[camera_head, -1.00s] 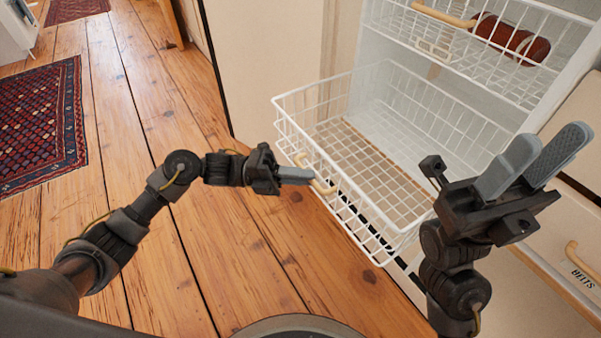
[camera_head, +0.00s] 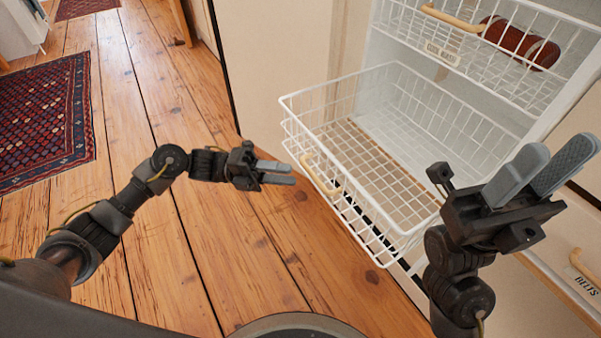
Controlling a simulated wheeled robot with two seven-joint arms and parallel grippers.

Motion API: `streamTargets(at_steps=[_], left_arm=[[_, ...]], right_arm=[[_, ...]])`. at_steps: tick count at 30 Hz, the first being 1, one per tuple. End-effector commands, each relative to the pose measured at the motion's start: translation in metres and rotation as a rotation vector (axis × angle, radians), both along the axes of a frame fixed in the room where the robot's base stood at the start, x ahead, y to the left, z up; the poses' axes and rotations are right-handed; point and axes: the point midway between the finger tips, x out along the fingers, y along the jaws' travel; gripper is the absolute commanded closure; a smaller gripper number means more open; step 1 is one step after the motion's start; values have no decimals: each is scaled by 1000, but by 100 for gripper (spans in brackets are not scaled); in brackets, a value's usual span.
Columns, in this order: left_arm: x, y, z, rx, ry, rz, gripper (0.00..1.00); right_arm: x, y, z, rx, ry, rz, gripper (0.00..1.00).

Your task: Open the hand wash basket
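The white wire basket (camera_head: 352,213) in the lower part of the cabinet is pulled well out and looks empty. Its curved wooden handle (camera_head: 320,177) is on the front side, facing my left arm. A label on this basket cannot be read. My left gripper (camera_head: 284,173) is just left of the handle, apart from it, with its grey fingers slightly parted and nothing between them. My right gripper (camera_head: 545,172) is raised in front of the cabinet to the right of the basket, its two fingers apart and empty.
An upper wire basket (camera_head: 480,62) with a wooden handle, a small label and a reddish-brown rolled item (camera_head: 519,42) is above. A drawer labelled BELTS (camera_head: 586,285) is at the lower right. Wooden floor (camera_head: 190,240) is clear on the left, near patterned rugs (camera_head: 45,125).

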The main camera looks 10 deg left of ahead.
Motion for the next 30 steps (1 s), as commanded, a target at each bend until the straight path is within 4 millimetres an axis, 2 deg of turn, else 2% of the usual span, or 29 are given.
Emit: streamTargets(at_steps=[3,9,26,30], left_arm=[[2,23,-3,4,1,2,67],[4,45,-7,2,0,0,67],[4,49,-7,0,0,0,67],[4,50,4,0,0,0,67]], right_arm=[[1,-1,-2,1,10,-5,64],[2,-2,-5,-2,21,-10,64],[3,-2,-4,-6,17,-11,64],[5,-1,0,-15,47,-9,64]])
